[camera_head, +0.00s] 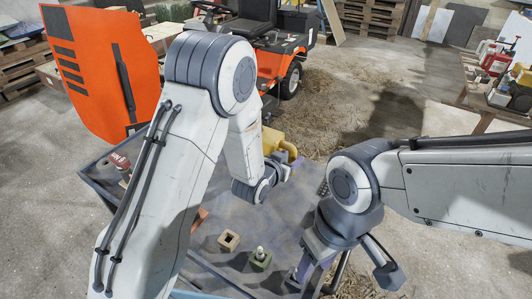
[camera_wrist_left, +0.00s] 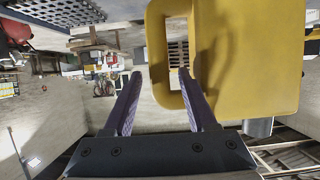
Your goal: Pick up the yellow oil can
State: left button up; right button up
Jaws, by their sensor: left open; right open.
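The yellow oil can (camera_head: 272,138) stands at the far side of the grey table in the head view, partly hidden behind my left arm. In the left wrist view the can's body (camera_wrist_left: 245,60) fills the upper right, with its loop handle (camera_wrist_left: 156,60) on the left side. My left gripper (camera_wrist_left: 160,85) is open, and the handle's outer bar appears between its two fingertips; I cannot tell whether they touch it. In the head view my left gripper (camera_head: 284,166) is beside the can. My right gripper (camera_head: 343,268) is open and empty at the table's near right.
A wooden block with a hole (camera_head: 228,240) and a green block with a white-topped item (camera_head: 260,259) lie on the grey table. A red item (camera_head: 120,161) is at its left. An orange mower (camera_head: 265,45) stands behind. A wooden bench (camera_head: 480,105) is at right.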

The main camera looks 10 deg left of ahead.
pick_arm(q)
jog(key=p+x, duration=0.1)
jog(key=x, duration=0.4)
jog(key=shift+d+f, duration=0.1)
jog(key=shift+f, duration=0.05)
grip_shut()
dwell(1.2)
jog(key=shift+w, duration=0.1)
